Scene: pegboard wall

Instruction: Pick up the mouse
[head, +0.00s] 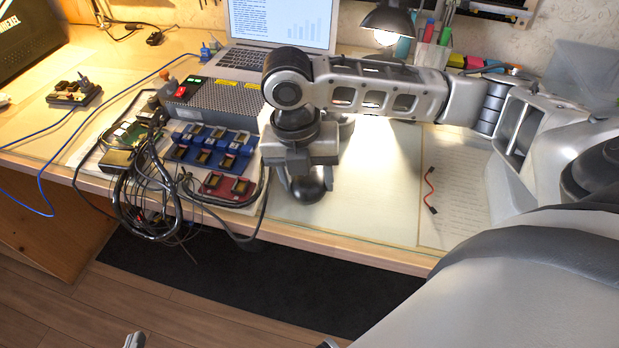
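The mouse (308,186) is a dark, rounded, glossy shape near the front of the desk, partly hidden by my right gripper. My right gripper (307,180) comes down from above, its fingers on either side of the mouse. Whether the fingers touch the mouse is not clear, and I see no clear gap under the mouse. Only a small grey tip of what looks like my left gripper (135,341) shows at the bottom edge, low and away from the desk. Its fingers are mostly out of frame.
Left of the mouse are a blue module board (207,150), a grey power box (212,104) and a tangle of black cables (150,200). A laptop (275,30) and lamp (388,22) stand behind. A red wire (430,190) lies right; the pale mat (385,205) between is clear.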

